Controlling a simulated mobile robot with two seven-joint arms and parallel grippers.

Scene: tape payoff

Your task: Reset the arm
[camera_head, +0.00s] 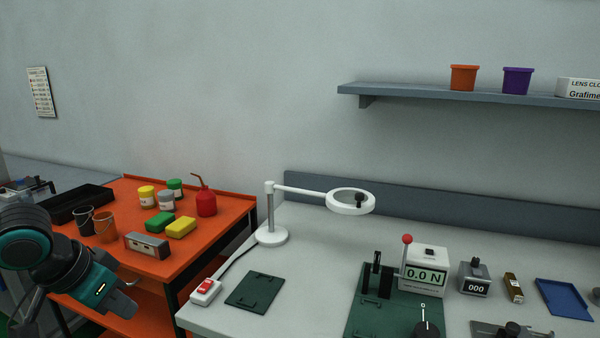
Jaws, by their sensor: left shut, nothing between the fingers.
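My left arm comes in at the lower left, and its gripper (128,298) hangs in front of the orange cart, shut and empty. It is well apart from the bench fixtures. On the grey bench (216,318) a green base plate (368,322) carries a small black upright fixture (384,276). A lever with a red ball knob (407,239) stands upright beside a white force gauge (424,270) reading 0.0 N. My right gripper is not in view.
A white magnifier lamp (271,236) stands at the bench's back left. A red switch box (205,291) and a dark green plate (254,291) lie in front. A counter (475,279) and a blue tray (565,298) are right. The orange cart (215,236) holds cans, sponges and buckets.

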